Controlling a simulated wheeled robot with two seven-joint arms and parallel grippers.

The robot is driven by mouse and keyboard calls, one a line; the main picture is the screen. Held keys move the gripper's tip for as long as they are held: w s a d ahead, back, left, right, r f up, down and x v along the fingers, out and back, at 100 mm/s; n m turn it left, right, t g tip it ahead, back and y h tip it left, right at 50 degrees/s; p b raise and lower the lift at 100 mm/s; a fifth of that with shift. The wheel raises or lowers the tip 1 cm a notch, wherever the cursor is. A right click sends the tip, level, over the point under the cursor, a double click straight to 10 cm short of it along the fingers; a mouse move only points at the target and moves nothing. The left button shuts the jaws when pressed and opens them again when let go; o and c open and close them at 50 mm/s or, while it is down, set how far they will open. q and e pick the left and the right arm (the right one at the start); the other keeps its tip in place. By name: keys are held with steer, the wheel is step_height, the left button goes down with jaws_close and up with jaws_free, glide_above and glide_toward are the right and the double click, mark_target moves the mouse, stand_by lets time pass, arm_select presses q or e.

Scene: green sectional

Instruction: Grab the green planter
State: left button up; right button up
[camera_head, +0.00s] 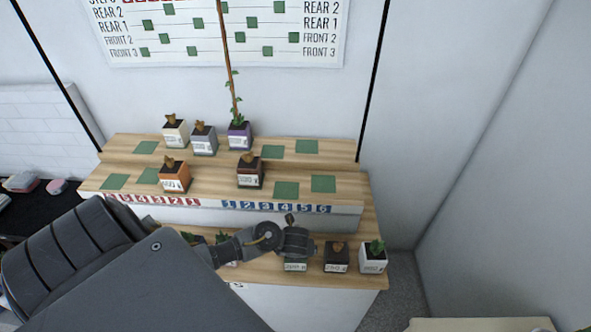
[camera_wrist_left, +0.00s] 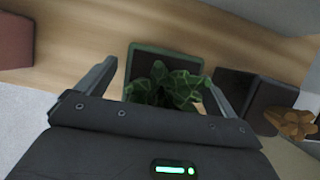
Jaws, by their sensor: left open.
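The green planter (camera_head: 295,266) stands on the lower front wooden shelf in the head view, mostly covered by my left gripper (camera_head: 294,242) above it. In the left wrist view the green planter (camera_wrist_left: 180,50) shows a square green rim, dark soil and leafy green foliage. My left gripper (camera_wrist_left: 160,78) is open there, with one finger on each side of the foliage. The fingers look empty; whether they touch the planter I cannot tell. My right gripper is not in view.
A black planter (camera_head: 337,257) and a white planter (camera_head: 373,257) stand to the right on the same shelf. Orange (camera_head: 174,176) and dark (camera_head: 250,171) planters stand on the tier above. A reddish planter (camera_wrist_left: 15,42) shows left in the wrist view.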

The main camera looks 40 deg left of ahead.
arm_select(q)
steer(key=c, duration=1.2)
steer(key=shift+r, duration=0.1)
